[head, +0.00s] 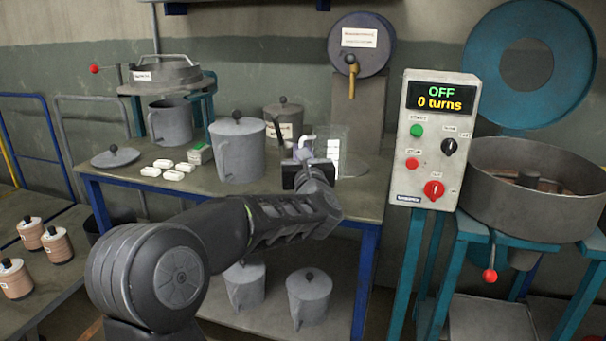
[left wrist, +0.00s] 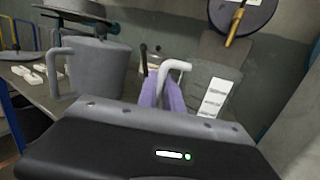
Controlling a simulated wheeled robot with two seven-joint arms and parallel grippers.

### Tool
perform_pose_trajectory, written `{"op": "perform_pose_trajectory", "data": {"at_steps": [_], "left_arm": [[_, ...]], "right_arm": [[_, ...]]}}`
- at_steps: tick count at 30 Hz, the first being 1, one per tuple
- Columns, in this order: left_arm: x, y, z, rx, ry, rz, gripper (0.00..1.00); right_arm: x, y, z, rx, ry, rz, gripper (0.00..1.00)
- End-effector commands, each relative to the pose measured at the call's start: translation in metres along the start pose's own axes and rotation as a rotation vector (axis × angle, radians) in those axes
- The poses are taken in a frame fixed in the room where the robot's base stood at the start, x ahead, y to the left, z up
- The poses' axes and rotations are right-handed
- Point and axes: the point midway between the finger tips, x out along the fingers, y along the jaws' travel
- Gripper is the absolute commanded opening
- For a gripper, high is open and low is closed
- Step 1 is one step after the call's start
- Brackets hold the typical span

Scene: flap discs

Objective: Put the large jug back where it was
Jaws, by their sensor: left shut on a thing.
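A see-through jug (head: 324,168) with a white handle and white marks on its side is at the table's right part. In the left wrist view its white handle (left wrist: 178,65) stands between purple fingers, and its white marks (left wrist: 213,98) show to the right. My left gripper (head: 303,152) is shut on this handle. I cannot tell whether the jug's base touches the table. A large grey lidded jug (head: 238,152) stands left of my gripper; it also shows in the left wrist view (left wrist: 98,68). My right gripper is not in view.
A smaller lidded grey pot (head: 284,120) stands behind. A control box (head: 432,140) stands right. Two lidded jugs (head: 309,296) stand on the lower shelf.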

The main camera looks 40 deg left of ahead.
Motion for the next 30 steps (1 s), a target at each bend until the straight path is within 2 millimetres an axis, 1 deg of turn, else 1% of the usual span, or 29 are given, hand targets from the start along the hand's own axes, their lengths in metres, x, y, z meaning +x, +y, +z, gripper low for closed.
{"op": "perform_pose_trajectory", "data": {"at_steps": [4,7,13,16,24,25,30], "left_arm": [[0.000,0.000,0.001,-0.001,-0.001,0.001,0.00],[0.000,0.000,-0.004,0.000,0.000,0.001,0.00],[-0.003,0.000,-0.035,0.002,0.003,0.001,0.00],[-0.004,0.000,-0.046,0.001,0.001,0.001,0.00],[-0.005,0.000,-0.049,-0.001,0.000,0.001,0.00],[-0.005,0.000,-0.049,-0.001,0.001,0.001,0.12],[-0.005,0.000,-0.049,-0.001,0.000,0.001,0.26]], "right_arm": [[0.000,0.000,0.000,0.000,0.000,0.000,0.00],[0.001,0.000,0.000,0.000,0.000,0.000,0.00],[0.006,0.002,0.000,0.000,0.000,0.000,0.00],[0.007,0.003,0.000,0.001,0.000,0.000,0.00],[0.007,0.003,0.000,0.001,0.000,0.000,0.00],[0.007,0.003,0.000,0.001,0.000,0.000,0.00],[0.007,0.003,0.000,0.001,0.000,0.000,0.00]]}}
